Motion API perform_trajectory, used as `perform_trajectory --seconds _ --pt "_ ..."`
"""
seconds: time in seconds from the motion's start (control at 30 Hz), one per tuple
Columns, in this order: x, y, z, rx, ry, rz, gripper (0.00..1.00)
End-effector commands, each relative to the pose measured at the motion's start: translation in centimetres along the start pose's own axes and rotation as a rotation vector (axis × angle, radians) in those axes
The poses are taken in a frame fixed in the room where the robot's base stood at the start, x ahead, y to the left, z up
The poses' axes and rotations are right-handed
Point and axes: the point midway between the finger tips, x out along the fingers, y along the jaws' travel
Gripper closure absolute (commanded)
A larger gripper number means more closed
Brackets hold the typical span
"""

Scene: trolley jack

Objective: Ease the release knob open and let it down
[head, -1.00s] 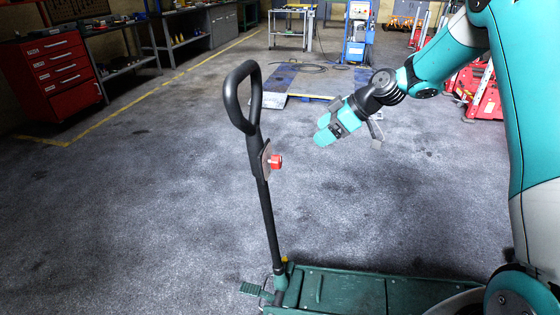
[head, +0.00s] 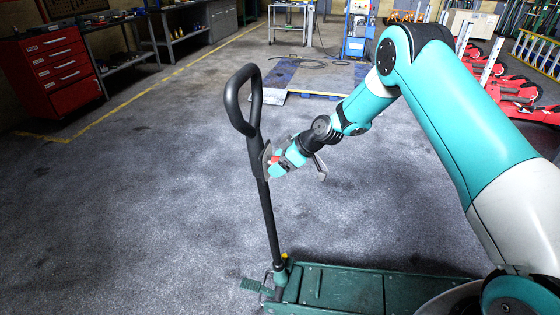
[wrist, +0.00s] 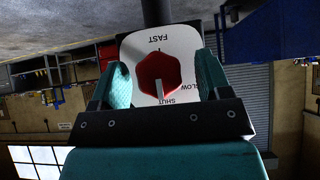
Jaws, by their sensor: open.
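The red release knob (wrist: 158,76) sits on a white dial plate (wrist: 188,42) marked FAST, SLOW and SHUT, seen upside down in the wrist view. A pale pointer line on the knob points at SHUT. In the head view the knob (head: 275,159) is partly covered by my gripper (head: 279,165). My gripper is open, with one teal finger on each side of the knob in the wrist view; I cannot tell whether they touch it. The plate is on the black jack handle (head: 266,205), which stands up from the green trolley jack (head: 340,288).
A green foot pedal (head: 256,286) sticks out left of the handle's foot. A red tool cabinet (head: 54,73) and workbenches stand at the back left. Red jacks (head: 520,92) stand at the right. The floor left of the handle is clear.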

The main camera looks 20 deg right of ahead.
Motion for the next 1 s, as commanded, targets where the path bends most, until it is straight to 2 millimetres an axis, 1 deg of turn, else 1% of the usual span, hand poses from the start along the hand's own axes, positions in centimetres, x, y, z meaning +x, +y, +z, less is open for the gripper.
perform_trajectory --seconds 0.2,0.23,0.27,0.3,0.37,0.4,0.43,0.77,1.0 --pt "0.02 0.01 -0.01 0.0 0.0 0.0 0.29" --pt "0.02 0.01 -0.01 0.0 0.0 0.0 0.34" --pt "0.01 0.01 -0.01 0.0 0.0 0.0 0.41" --pt "0.0 0.02 -0.01 0.0 0.0 0.0 0.5" --pt "0.0 0.01 0.0 0.0 0.0 0.0 0.64" --pt "-0.01 0.01 0.0 0.0 0.0 0.0 0.73" --pt "-0.01 0.01 0.0 0.0 0.0 0.0 0.79" --pt "0.13 -0.07 0.07 -0.027 0.002 0.019 0.79" --pt "0.43 -0.2 0.31 -0.128 0.001 0.099 0.79"
